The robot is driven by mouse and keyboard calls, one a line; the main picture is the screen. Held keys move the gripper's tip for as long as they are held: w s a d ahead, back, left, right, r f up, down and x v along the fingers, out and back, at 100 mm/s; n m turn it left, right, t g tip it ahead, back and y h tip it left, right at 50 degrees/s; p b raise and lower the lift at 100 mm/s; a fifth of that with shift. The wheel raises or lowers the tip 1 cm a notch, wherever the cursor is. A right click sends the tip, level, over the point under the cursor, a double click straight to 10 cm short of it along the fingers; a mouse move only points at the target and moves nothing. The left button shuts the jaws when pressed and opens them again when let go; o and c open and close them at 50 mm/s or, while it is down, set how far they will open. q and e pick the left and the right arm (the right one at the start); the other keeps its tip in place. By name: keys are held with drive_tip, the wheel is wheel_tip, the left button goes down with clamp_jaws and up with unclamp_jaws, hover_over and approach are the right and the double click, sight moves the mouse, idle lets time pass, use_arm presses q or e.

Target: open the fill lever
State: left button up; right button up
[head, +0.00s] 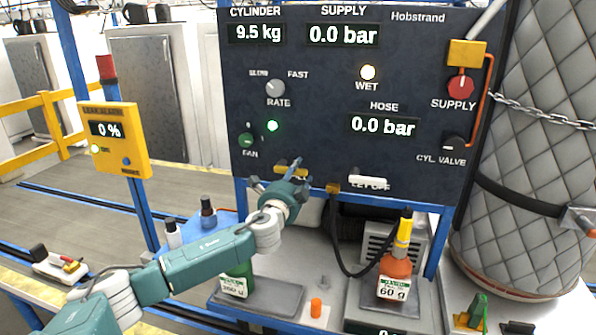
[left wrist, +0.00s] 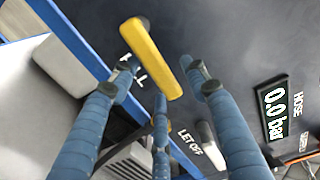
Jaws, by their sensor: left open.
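The fill lever is a yellow bar (left wrist: 152,58) on the dark panel, and its label is partly covered in the left wrist view. In the head view the yellow lever (head: 291,170) shows at the panel's lower edge, partly behind my left gripper (head: 276,184). In the left wrist view the blue fingers of my left gripper (left wrist: 163,76) are spread apart, with the lever's near end between their tips. The fingers look empty, and I cannot tell whether any touches the lever. My right gripper is in neither view.
The white let-off lever (head: 368,180) is right of the fill lever. A black hose (head: 338,245) hangs below the panel. An orange bottle (head: 396,275) stands on a scale, and a green bottle (head: 238,277) is partly behind my left arm. The padded cylinder (head: 535,140) is at the right.

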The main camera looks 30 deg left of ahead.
use_arm(q)
drive_tip(key=shift+w+a, duration=0.15)
drive_tip(key=shift+w, duration=0.25)
clamp_jaws()
